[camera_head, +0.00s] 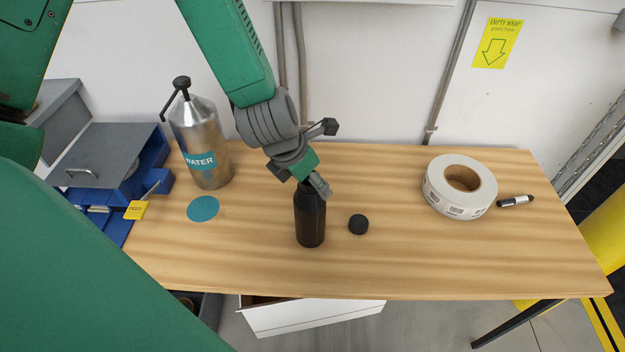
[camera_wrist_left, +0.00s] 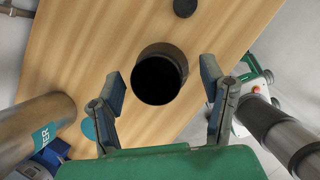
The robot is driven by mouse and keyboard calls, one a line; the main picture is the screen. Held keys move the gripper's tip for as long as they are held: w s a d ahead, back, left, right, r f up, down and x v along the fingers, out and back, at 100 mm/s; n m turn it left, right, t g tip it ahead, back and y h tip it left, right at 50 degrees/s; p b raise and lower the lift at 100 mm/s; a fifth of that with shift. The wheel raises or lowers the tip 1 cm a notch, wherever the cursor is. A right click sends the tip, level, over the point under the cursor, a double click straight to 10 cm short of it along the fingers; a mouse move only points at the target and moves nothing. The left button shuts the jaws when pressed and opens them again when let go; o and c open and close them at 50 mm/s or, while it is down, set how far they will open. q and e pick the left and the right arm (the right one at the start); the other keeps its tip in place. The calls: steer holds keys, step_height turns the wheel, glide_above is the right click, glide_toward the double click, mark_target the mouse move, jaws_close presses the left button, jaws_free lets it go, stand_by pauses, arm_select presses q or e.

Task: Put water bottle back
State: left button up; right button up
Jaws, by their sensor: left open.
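A metal bottle labelled WATER (camera_head: 208,150) with a black pump top stands upright at the table's left back; its side also shows in the wrist view (camera_wrist_left: 32,128). A black bottle (camera_head: 310,222) stands upright and uncapped near the table's middle. In the wrist view its dark open mouth (camera_wrist_left: 158,80) faces the camera. A black cap (camera_head: 358,224) lies just right of it. A flat teal disc (camera_head: 203,208) lies in front of the metal bottle. My left gripper (camera_head: 316,180) is open and empty at the black bottle's top, its fingers (camera_wrist_left: 162,88) apart on either side in the wrist view. Contact is unclear.
A white label roll (camera_head: 460,188) and a marker (camera_head: 515,201) lie at the table's right. Blue bins with a grey lid (camera_head: 108,155) and a yellow tag (camera_head: 136,210) stand at the left edge. The front right of the wooden table (camera_head: 430,260) is clear.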

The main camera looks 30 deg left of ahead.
arm_select(q)
steer(key=p+v, duration=0.2)
steer(key=v, duration=0.8)
steer(key=s+f+m+g, duration=0.2)
steer(key=s+f+m, duration=0.7)
steer(key=m, duration=0.8)
steer(key=s+f+m+g+y, duration=0.1)
steer(key=s+f+m, duration=0.8)
steer(key=f+m, duration=0.4)
steer(key=m, duration=0.3)
steer(key=shift+s+a+f+m+g, duration=0.15)
steer(key=shift+s+f+m+g, duration=0.15)
steer(key=shift+m+g, duration=0.1)
